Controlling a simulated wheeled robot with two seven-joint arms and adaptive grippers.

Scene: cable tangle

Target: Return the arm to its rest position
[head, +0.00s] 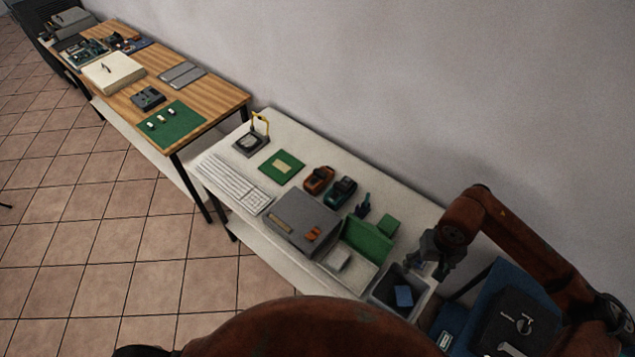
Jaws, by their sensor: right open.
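My right arm (530,240) comes in from the right edge, bent at a joint high above the near end of the white table (390,190). My right gripper (433,268) points down over the right end of that table, beside and above a grey bin (376,297). It is open, and I see nothing held in it. A small blue item (404,296) lies in the bin. My left gripper is not in view.
The white table carries a keyboard (235,183), a grey box (301,222), a green open box (368,240) and two small tools. A wooden table (222,92) stands beyond. A blue case (487,300) with a black item (527,322) is at the lower right.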

